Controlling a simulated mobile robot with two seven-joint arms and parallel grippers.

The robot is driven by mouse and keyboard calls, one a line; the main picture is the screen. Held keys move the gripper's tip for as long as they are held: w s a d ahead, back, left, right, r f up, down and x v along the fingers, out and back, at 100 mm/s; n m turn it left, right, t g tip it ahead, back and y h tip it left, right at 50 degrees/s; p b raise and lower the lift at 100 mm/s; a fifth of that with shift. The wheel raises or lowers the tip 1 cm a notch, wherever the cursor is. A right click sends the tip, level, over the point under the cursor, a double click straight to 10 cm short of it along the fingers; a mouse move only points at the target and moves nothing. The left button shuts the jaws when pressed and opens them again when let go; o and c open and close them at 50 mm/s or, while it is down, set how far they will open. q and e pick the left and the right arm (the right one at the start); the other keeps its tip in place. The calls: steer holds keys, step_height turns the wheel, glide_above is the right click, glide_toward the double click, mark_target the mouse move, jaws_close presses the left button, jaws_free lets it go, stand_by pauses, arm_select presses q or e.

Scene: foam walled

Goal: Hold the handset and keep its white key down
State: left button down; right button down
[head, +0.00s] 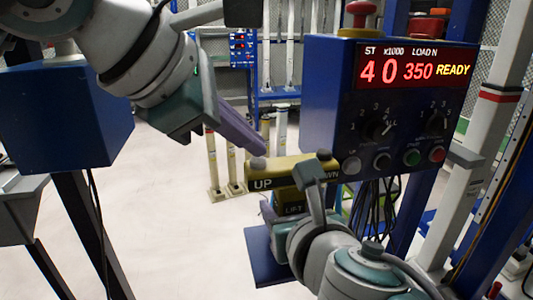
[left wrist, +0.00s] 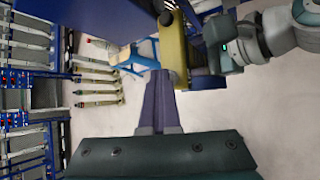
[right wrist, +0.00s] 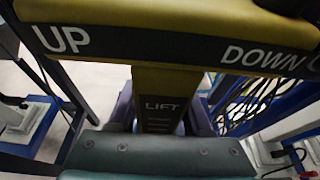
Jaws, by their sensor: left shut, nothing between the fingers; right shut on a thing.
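The yellow handset (head: 290,173) is T-shaped, with a dark face lettered UP and DOWN and a stem lettered LIFT (right wrist: 165,104). A pale grey-white key (head: 257,163) tops its UP end; a dark key (head: 324,155) tops its DOWN end and shows in the left wrist view (left wrist: 166,18). My right gripper (right wrist: 160,115) is shut on the stem below the crossbar. My left gripper (head: 262,149) is shut and empty, its purple fingertips at the pale key, seemingly on or just above it. Its closed fingers hide that key in the left wrist view (left wrist: 161,76). I cannot tell whether the key is down.
A blue control box (head: 330,95) stands just behind the handset, its display reading 40, 350 and READY. It carries knobs, buttons and a red mushroom button (head: 360,10). Black cables hang below it. A blue plate (head: 268,258) lies under the handset. Open pale floor is at left.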

arm_select(q)
steer(key=shift+r, duration=0.65)
steer(key=shift+r, duration=2.55)
arm_select(e)
steer(key=shift+c, duration=1.2)
jaws_free()
steer(key=shift+s+d, duration=0.1)
